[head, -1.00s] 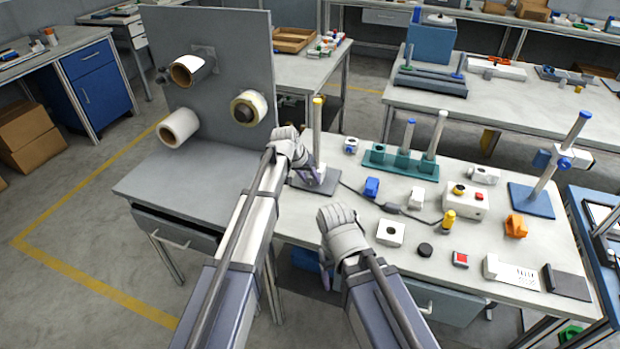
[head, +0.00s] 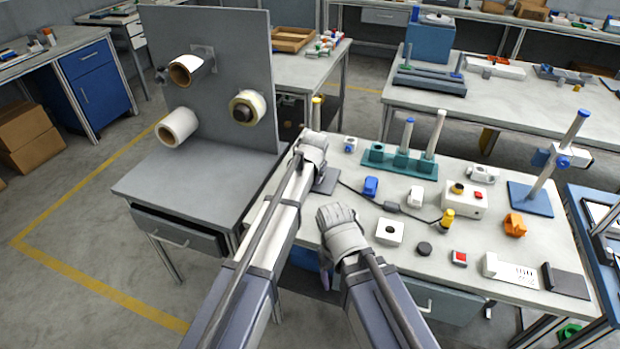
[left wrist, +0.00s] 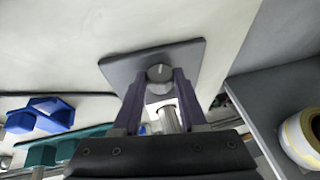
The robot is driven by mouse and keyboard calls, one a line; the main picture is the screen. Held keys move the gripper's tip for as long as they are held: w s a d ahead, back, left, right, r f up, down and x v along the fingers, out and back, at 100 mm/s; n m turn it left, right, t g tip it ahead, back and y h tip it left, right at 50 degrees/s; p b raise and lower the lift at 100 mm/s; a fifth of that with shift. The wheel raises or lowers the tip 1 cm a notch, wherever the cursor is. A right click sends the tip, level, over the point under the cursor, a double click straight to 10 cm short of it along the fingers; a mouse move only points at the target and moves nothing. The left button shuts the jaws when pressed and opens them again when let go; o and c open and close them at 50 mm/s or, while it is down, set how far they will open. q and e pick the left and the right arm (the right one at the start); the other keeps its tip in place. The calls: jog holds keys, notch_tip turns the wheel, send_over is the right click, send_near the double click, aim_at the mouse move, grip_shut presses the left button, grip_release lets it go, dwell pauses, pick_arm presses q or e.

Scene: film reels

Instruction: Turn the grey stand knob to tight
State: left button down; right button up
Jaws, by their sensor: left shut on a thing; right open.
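The grey stand has a dark grey base plate (head: 328,182) and an upright post with a yellow top (head: 317,104) on the bench; my left arm hides most of it in the head view. In the left wrist view its base plate (left wrist: 118,68) lies behind my fingers, and the round grey knob (left wrist: 160,72) with a pale mark sits between the fingertips. My left gripper (left wrist: 159,80) is shut on this knob. A shiny post piece (left wrist: 168,118) shows between the fingers. My right gripper (head: 328,270) is open and empty at the bench's front edge.
A teal rack with posts (head: 400,163), a blue block (head: 371,187) and a white control box (head: 465,200) stand to the right. A blue stand (head: 531,198) is farther right. The grey panel with tape rolls (head: 205,50) rises on the left.

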pick_arm(q)
jog(key=shift+s+d+f+m+t+y+b, duration=0.15)
jog(key=shift+y+b, duration=0.15)
jog(key=shift+y, duration=0.2)
jog(key=shift+w+d+m+t+y+b, duration=0.15)
jog(key=shift+y+b, duration=0.1)
jog(key=shift+y, duration=0.25)
pick_arm(e)
jog(key=shift+f, duration=0.7)
pick_arm(q)
jog(key=shift+s+a, duration=0.1)
jog(key=shift+a, duration=0.05)
jog(key=shift+c, duration=2.2)
grip_release()
